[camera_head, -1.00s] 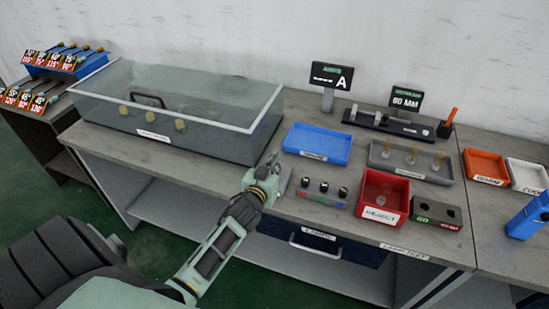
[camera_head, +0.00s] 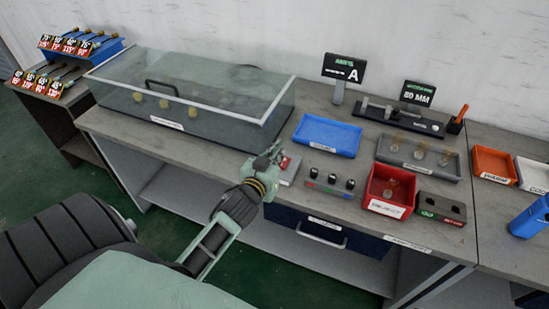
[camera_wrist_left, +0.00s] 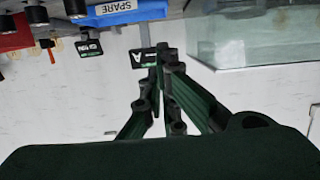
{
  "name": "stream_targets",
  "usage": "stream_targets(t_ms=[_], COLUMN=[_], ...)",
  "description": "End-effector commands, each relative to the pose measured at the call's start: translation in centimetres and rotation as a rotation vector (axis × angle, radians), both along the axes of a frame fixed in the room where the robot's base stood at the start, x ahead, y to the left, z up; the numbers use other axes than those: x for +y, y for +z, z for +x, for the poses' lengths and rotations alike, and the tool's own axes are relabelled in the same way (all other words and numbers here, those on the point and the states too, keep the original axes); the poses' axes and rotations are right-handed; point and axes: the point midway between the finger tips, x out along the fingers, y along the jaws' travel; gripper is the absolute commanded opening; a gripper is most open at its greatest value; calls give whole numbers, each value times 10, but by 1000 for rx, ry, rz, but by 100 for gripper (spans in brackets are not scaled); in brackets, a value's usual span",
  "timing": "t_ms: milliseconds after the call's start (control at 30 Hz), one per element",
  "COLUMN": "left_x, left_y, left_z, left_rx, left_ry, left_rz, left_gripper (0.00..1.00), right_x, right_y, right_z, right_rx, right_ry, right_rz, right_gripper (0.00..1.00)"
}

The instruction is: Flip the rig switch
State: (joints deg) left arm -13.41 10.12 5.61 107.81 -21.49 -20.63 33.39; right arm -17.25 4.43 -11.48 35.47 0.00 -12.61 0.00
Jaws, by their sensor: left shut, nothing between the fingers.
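A small grey box with a red part on top (camera_head: 287,168), which looks like the rig switch, sits at the bench's front edge. It is partly hidden by my left gripper (camera_head: 274,153), and I cannot tell which way the switch is set. The gripper is shut and empty, with its fingertips at the left and upper side of the box. I cannot tell whether they touch it. In the left wrist view the picture is upside down; the shut fingers (camera_wrist_left: 166,58) show in the middle and the switch does not show. My right gripper is not in view.
A clear tank (camera_head: 190,125) stands left of the gripper. A row of black knobs (camera_head: 331,185) stands just right of the switch box, with a blue tray (camera_head: 327,136) behind. A red reject bin (camera_head: 389,190) is farther right. A drawer (camera_head: 315,228) is below.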

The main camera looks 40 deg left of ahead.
Motion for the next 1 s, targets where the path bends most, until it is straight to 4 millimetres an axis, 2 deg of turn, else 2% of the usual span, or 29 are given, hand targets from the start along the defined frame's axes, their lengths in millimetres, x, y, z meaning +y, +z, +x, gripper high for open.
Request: stream_targets(t_ms=[100, 233, 867, 1000], left_x=[-4, -5, -6, -11], left_y=[5, 9, 10, 2], left_z=[-14, -22, -24, -33], left_rx=[1, 0, 0, 53], left_ry=[0, 0, 0, 7], left_rz=[-2, -1, 0, -3], left_gripper=[0, 0, 0, 0], right_x=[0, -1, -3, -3], right_y=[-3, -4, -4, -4], right_z=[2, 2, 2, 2], right_rx=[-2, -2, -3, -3], right_ry=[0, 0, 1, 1], right_rz=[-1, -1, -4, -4], right_gripper=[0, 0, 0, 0])
